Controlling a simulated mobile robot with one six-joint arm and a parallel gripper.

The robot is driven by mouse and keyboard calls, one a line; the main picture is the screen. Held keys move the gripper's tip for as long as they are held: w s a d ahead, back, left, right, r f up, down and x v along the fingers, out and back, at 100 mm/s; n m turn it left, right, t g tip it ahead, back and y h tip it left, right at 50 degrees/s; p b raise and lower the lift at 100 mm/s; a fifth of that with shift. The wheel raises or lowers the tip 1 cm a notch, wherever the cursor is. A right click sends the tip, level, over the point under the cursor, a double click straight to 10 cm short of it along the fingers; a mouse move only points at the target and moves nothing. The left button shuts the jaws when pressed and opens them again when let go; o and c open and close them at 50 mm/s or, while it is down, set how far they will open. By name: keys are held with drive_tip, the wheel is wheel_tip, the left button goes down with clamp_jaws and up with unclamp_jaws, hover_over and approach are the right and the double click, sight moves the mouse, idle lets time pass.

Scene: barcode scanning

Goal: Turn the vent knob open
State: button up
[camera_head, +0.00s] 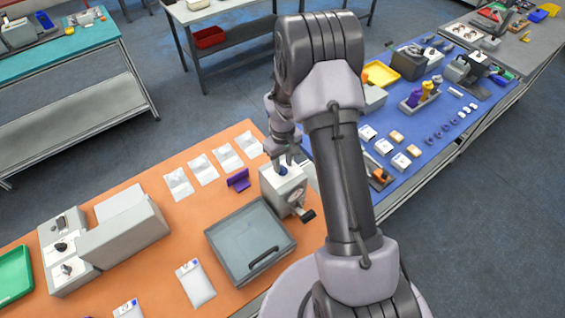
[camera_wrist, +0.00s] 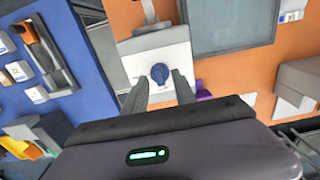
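The vent knob (camera_wrist: 159,73) is a round blue knob on the top face of a small white-grey box (camera_head: 287,192) on the orange bench. In the head view the knob (camera_head: 283,170) shows just under my gripper (camera_head: 281,155). In the wrist view my gripper (camera_wrist: 160,82) is open, one finger to each side of the knob, with gaps between. I cannot tell how far above the knob the fingertips are. A black-handled lever (camera_head: 306,215) sticks out of the box's front.
A grey lidded case (camera_head: 237,229) with a black handle stands close beside the box. A purple stand (camera_head: 238,180) and several clear pouches (camera_head: 203,169) lie behind it. A blue bench (camera_head: 440,125) with many small items adjoins at the right.

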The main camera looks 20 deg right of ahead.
drive_tip(key=shift+f, duration=0.45)
clamp_jaws()
